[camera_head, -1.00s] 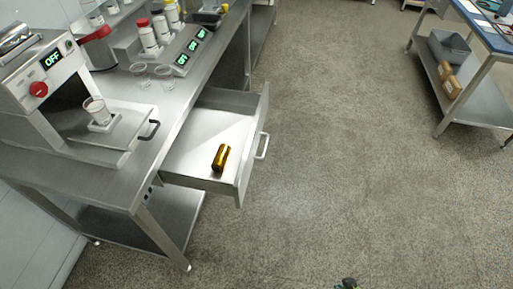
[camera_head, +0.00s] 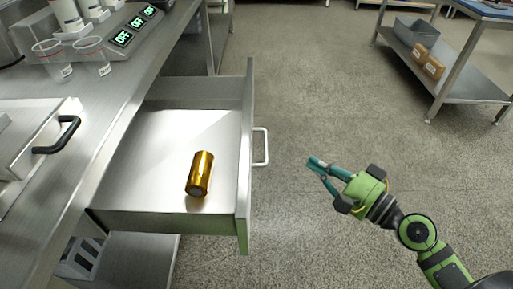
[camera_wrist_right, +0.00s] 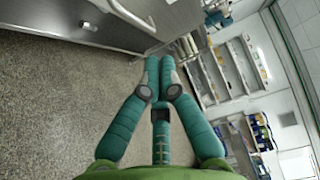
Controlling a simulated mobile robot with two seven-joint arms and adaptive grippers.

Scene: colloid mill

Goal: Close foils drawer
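The foils drawer (camera_head: 160,219) is pulled out from under the steel bench in the head view. A gold foil roll (camera_head: 200,174) lies inside it. Its front panel carries a pale bar handle (camera_head: 261,147). My right gripper (camera_head: 317,166) is right of the handle, apart from it, above the floor. Its teal fingers (camera_wrist_right: 159,62) come together at the tips in the wrist view, with nothing held. A grey steel panel with a handle (camera_wrist_right: 146,20) shows at the top of the wrist view. My left gripper is out of view.
The bench top (camera_head: 110,105) holds clear cups (camera_head: 93,55) and a panel with lit displays (camera_head: 123,39). A black handle (camera_head: 62,135) juts from equipment at left. A steel table with boxes (camera_head: 434,67) stands far right. The floor between is clear.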

